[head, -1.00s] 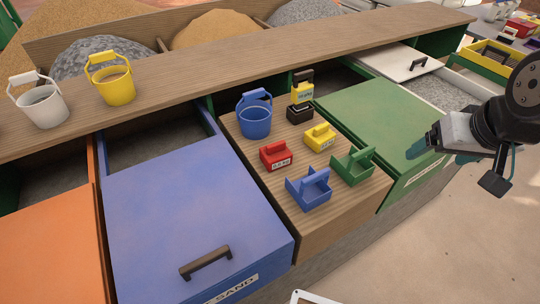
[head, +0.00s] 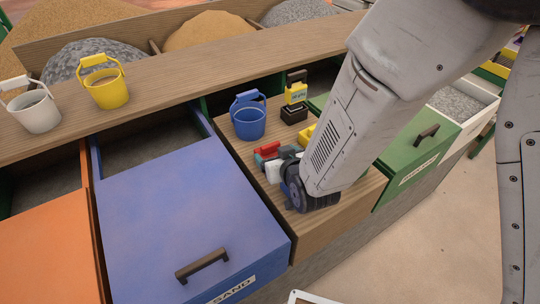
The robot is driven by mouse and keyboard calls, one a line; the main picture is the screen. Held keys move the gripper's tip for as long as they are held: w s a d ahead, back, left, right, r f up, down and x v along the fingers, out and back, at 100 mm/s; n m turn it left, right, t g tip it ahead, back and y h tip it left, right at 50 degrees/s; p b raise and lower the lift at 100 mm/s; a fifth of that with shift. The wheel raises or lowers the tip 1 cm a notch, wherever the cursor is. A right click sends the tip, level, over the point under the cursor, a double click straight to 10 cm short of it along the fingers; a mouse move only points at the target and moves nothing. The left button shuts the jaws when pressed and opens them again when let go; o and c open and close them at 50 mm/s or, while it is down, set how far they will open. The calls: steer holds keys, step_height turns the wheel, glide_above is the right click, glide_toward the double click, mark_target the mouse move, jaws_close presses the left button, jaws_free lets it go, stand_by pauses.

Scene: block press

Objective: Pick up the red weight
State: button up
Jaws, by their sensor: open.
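The red weight (head: 267,149) stands on the wooden worktop between the bins, partly hidden by my gripper; its red handle top shows. My gripper (head: 274,157) is open at the red weight, with one finger at its near left side and the other toward its right. I cannot tell whether the fingers touch it.
A blue bucket (head: 249,121) stands just behind the red weight. A yellow weight (head: 306,134) is partly hidden by my arm. A black block (head: 294,114) and a yellow item (head: 296,92) stand farther back. The blue SAND lid (head: 185,215) is left of the worktop.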

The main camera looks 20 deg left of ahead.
mark_target(271, 145)
steer(key=x, duration=0.6)
steer(key=shift+w+r, duration=0.2)
steer(key=shift+w, duration=0.25)
steer(key=shift+a+r, duration=0.1)
steer(key=c, duration=1.5)
